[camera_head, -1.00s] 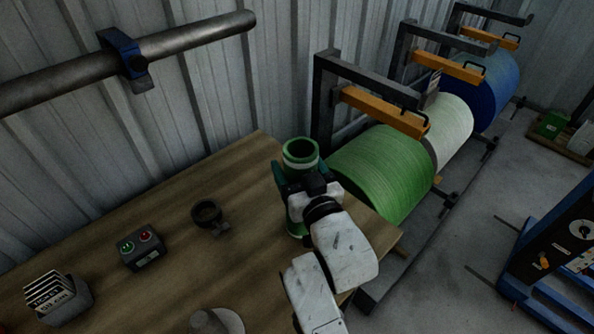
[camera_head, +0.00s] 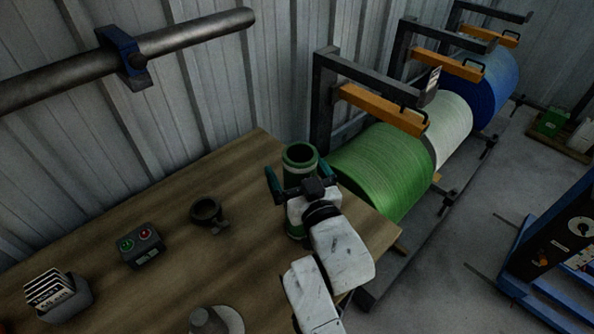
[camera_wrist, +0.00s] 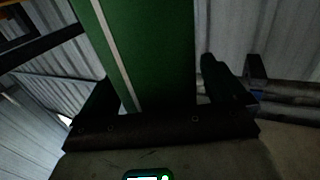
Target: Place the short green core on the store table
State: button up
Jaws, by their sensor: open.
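The green core (camera_head: 300,161), a hollow tube with an open top, stands upright near the far right edge of the wooden table (camera_head: 190,240). My gripper (camera_head: 299,174) is open, with one finger on each side of the core. In the wrist view the core (camera_wrist: 145,50) rises between the two spread fingers, with a pale stripe down its side. The fingers look apart from it. The gripper body hides part of the core's lower half in the head view.
A dark ring holder (camera_head: 207,211), a box with red and green buttons (camera_head: 140,245) and a card holder (camera_head: 57,295) are on the table. Green (camera_head: 385,170), white and blue rolls lie on a rack to the right. A steel pipe (camera_head: 180,45) runs along the wall.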

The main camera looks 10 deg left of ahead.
jog(key=v, duration=1.2)
jog(key=shift+b, duration=0.35)
jog(key=shift+r, duration=0.1)
jog(key=s+d+f+m+g+h, duration=0.2)
jog(key=s+d+f+g+h, duration=0.1)
jog(key=d+f, duration=0.45)
jog(key=s+d+f+m+g+h, duration=0.15)
jog(key=d+f+h, duration=0.25)
jog(key=d+f, duration=0.4)
jog(key=s+d+f+m+g, duration=0.1)
jog(key=s+d+f+g, duration=0.1)
jog(key=s, duration=0.5)
jog(key=s+d+f+m+g+h, duration=0.1)
jog(key=s+d+f+g, duration=0.1)
jog(key=s+d+g, duration=0.2)
jog(key=s+d+f+m+g+h, duration=0.1)
jog(key=s+d+f+g, duration=0.2)
jog(key=s+d, duration=0.3)
jog(key=s+g, duration=0.1)
jog(key=s, duration=0.3)
jog(key=shift+d, duration=0.25)
